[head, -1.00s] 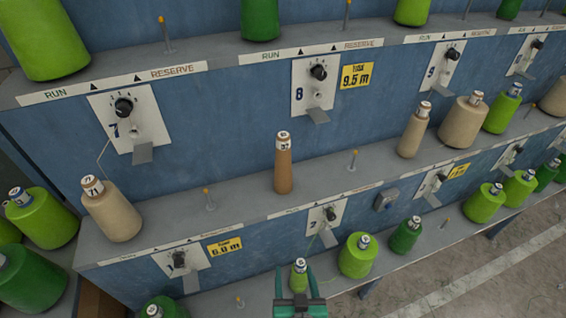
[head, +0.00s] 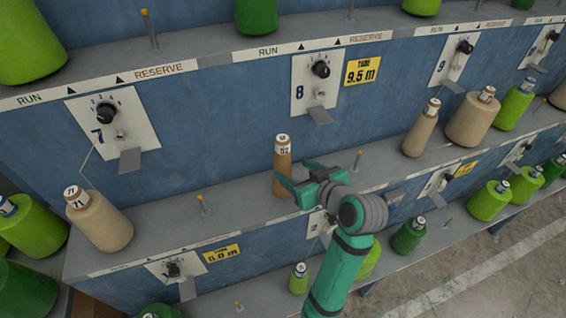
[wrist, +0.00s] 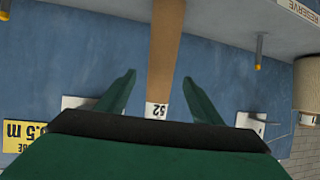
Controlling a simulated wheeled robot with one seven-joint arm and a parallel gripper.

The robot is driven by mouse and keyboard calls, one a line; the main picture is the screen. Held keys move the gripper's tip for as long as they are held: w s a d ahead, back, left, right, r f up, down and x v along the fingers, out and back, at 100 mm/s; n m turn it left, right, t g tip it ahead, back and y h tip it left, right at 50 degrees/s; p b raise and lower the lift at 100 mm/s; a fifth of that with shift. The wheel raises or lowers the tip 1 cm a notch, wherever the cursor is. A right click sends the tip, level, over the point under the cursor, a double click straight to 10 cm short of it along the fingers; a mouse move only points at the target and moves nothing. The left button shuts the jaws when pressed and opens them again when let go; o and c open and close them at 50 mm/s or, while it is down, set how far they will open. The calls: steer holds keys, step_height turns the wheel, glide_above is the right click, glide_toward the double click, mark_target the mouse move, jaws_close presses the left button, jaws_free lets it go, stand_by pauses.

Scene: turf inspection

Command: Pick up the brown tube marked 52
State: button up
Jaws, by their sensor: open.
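The brown tube marked 52 (head: 283,168) stands upright on the grey shelf below the number 8 panel in the head view. My gripper (head: 286,184) is open and has its fingertips close to the tube's body, on the near side. In the wrist view the tube (wrist: 165,50) appears upside down, with its white label reading 52 near the palm. It lies between the two open fingers of my gripper (wrist: 158,85). In the head view part of the tube's lower body is hidden by a finger.
A beige cone marked 71 (head: 98,220) stands to the left on the same shelf (head: 232,208). A thin peg (head: 357,161) stands just right of my gripper. A tan cone (head: 422,132) and a wider beige cone (head: 470,120) stand further right. The blue wall (head: 220,125) rises behind.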

steer(key=shift+w+a+r, duration=0.1)
steer(key=shift+w+r, duration=0.1)
steer(key=x, duration=1)
steer(key=shift+w+a, duration=0.15)
steer(key=shift+a, duration=0.05)
steer(key=c, duration=1.1)
